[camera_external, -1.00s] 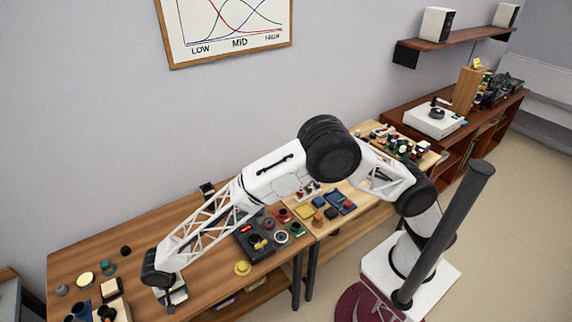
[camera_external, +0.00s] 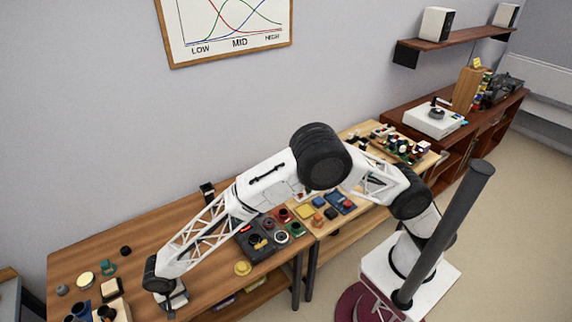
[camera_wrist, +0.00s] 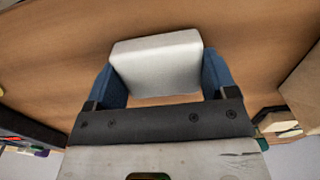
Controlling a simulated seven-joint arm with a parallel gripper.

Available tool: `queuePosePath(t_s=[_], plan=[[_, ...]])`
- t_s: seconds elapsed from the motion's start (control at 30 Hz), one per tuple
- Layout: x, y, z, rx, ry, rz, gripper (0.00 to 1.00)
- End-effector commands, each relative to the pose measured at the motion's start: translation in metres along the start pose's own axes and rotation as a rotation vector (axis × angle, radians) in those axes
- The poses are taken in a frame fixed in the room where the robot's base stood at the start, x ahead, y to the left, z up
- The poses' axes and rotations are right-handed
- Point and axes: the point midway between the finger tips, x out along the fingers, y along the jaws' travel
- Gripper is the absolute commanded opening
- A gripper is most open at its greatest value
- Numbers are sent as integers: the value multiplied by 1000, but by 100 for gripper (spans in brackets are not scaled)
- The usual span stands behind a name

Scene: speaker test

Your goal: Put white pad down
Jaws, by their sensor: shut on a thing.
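The white pad (camera_wrist: 157,65) is a pale, rounded-edge block in the wrist view. It sits between the two blue fingers of my gripper (camera_wrist: 160,78), which are shut on it. Wooden tabletop shows behind the pad; whether the pad touches the wood I cannot tell. In the external view my gripper (camera_external: 173,299) is low over the front left part of the wooden table (camera_external: 212,290). The pad is hard to make out there.
A cream block with dark round parts (camera_external: 112,308) and a pad-topped block (camera_external: 110,289) stand left of my gripper.

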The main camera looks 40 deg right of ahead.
Motion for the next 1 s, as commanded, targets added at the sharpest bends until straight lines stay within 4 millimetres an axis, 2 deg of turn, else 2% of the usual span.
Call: queuePosePath(t_s=[0.27,0.3,0.4,0.77,1.0], plan=[[4,0,0,0,0,1,57],[3,0,0,0,0,0,84],[3,0,0,0,0,1,100],[0,0,0,0,0,0,100],[-18,0,0,0,0,-1,100]])
